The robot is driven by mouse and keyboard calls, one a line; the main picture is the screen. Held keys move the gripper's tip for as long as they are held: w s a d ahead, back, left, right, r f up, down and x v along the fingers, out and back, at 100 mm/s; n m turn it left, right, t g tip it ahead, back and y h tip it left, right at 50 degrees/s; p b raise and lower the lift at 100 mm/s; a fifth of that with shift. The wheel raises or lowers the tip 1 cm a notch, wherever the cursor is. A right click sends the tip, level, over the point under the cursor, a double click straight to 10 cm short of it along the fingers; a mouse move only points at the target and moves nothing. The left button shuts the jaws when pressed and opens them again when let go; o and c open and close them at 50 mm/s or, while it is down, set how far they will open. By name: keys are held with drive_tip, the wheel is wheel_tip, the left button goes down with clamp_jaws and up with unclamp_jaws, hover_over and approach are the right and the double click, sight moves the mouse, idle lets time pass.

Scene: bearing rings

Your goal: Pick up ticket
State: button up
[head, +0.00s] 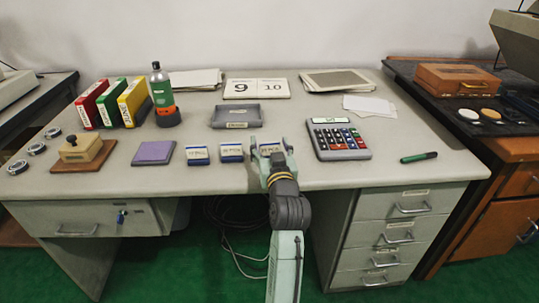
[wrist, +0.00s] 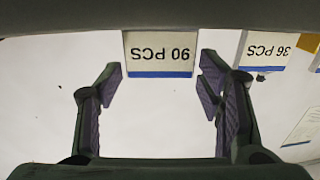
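A white ticket with a blue edge band reading "90 PCS" (wrist: 160,52) lies at the top middle of the wrist view, upside down. It also shows in the head view (head: 270,149), partly covered by my gripper. My gripper (head: 270,143) is over the desk's front part, its fingers on either side of this ticket. In the wrist view my gripper (wrist: 160,78) is open and empty, with clear gaps to the ticket's sides. A similar ticket, "36 PCS" (wrist: 264,50), is to its right there; it is the middle one in the head view (head: 231,152). Another (head: 197,155) stands further left.
A calculator (head: 339,139) is close on the right, a grey tray (head: 237,117) behind. A purple pad (head: 153,153) and wooden stamp (head: 77,149) lie left. A green marker (head: 418,158) is at the right. The desk front edge is below my gripper.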

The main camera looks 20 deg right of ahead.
drive_tip(key=c, duration=0.9)
drive_tip(key=shift+r, duration=0.1)
